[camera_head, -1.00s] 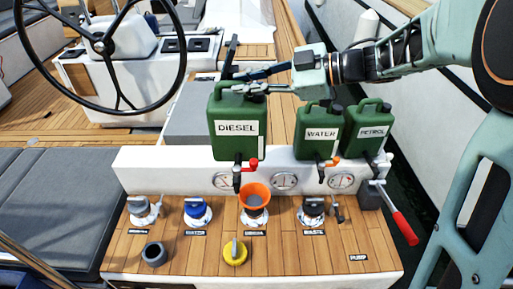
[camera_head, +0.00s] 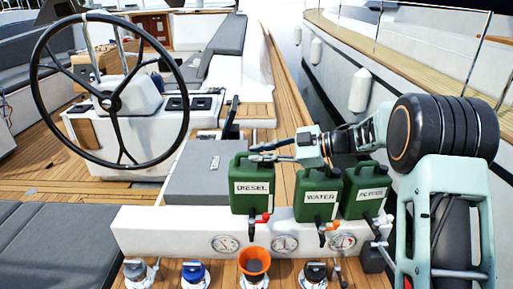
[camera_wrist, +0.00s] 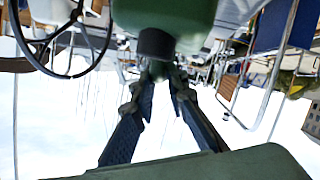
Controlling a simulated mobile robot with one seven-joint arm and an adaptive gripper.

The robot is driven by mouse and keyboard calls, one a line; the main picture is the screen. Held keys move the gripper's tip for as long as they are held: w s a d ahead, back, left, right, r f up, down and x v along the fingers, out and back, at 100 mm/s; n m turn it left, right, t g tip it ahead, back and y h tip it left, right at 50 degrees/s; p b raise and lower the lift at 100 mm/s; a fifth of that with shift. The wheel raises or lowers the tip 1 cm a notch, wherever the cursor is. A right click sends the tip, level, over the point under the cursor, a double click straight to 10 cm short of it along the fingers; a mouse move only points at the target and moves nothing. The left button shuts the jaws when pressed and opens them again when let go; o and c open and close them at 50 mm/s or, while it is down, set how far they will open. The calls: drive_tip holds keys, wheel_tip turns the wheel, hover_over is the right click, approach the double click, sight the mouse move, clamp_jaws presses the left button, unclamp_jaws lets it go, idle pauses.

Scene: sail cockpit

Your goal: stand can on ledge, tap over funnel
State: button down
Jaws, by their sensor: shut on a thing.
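The green can labelled DIESEL (camera_head: 252,187) is upright at the white ledge (camera_head: 160,225), left of the WATER can. Its tap has a red handle and a dark spout pointing down. The orange funnel (camera_head: 254,262) is below and in front of the tap, roughly in line with it. I cannot tell whether the can's base touches the ledge. My gripper (camera_head: 262,153) is shut on the can's top handle, reaching in from the right. In the wrist view, the green can (camera_wrist: 185,15) and its black cap (camera_wrist: 156,43) are beyond the fingers (camera_wrist: 158,80).
Green cans labelled WATER (camera_head: 318,200) and PETROL (camera_head: 366,192) stand close on the right. Several gauges line the ledge front. A blue-topped filler (camera_head: 195,274) is left of the funnel. A grey box (camera_head: 190,172) is behind, left of the can; the steering wheel (camera_head: 112,100) is farther left.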

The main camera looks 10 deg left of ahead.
sight(261, 165)
drive_tip(key=shift+w+f, duration=0.95)
drive_tip(key=shift+f, duration=1.55)
drive_tip(key=c, duration=1.9)
unclamp_jaws()
drive_tip(key=shift+s+f, duration=0.1)
drive_tip(key=shift+f, duration=0.05)
drive_tip(key=b+v, duration=0.1)
drive_tip(key=v, duration=1.1)
